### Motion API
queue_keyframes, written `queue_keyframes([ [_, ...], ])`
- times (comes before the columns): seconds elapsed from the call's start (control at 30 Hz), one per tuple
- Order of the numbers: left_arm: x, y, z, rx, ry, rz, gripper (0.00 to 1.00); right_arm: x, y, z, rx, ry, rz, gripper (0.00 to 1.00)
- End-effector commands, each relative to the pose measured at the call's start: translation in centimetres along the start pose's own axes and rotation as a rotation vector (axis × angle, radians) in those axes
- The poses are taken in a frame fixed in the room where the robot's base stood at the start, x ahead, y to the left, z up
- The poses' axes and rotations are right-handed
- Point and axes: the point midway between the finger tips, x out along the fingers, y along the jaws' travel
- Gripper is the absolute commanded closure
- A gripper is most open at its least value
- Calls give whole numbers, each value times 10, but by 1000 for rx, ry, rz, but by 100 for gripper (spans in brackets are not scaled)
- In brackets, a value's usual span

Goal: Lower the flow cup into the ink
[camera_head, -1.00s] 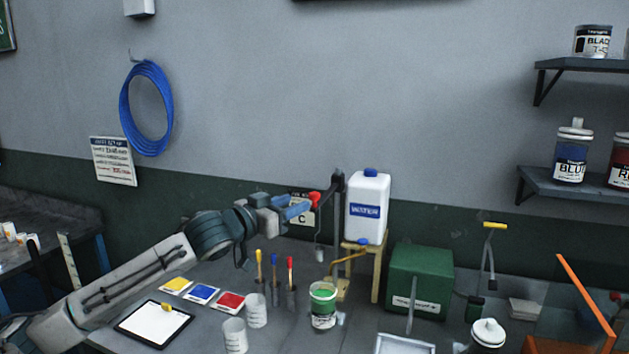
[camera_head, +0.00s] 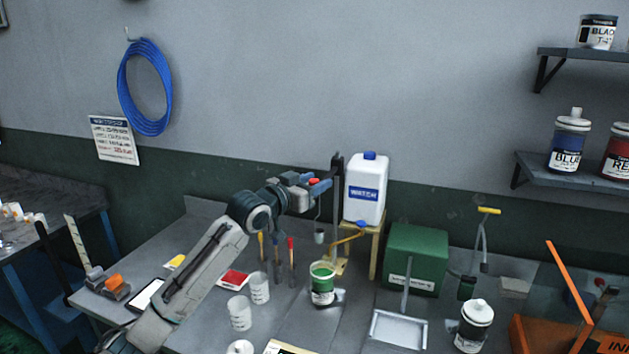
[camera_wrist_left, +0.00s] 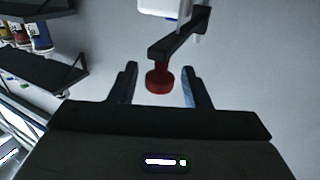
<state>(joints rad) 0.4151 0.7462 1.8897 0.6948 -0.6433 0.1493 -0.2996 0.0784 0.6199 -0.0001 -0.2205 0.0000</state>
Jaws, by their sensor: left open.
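The flow cup (camera_head: 319,236) is a small grey cup. It hangs from the dark upright stand (camera_head: 337,190), above the open green-rimmed ink can (camera_head: 322,283) and clear of it. A red knob (camera_head: 314,181) sits at the stand's arm. My left gripper (camera_head: 318,187) is open at the knob. In the left wrist view the red knob (camera_wrist_left: 158,82) shows between the two spread fingers (camera_wrist_left: 160,88), with a gap on each side. The cup and the ink are outside the wrist view. My right gripper is not in view.
A white water jug (camera_head: 367,190) stands on a wooden stand just right of the upright. A green box (camera_head: 416,258) is further right. White cups (camera_head: 259,288) and upright coloured-handled tools (camera_head: 291,262) stand left of the can, below my left arm.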

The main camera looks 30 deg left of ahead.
Motion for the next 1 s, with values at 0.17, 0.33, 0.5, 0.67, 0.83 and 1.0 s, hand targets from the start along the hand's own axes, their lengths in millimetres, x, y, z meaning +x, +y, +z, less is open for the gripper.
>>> queue_keyframes([
  [0.17,2,0,0,-1,0,1,57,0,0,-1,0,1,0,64],
  [0.33,2,0,0,-1,-1,1,61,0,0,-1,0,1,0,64],
  [0.5,2,0,0,-1,-1,1,94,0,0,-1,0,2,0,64],
  [0.67,2,0,0,-1,-1,1,100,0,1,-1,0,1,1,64],
  [0.83,2,0,11,-1,-2,1,100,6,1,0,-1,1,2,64],
  [1.0,2,0,45,-2,-3,1,100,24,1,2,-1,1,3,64],
])
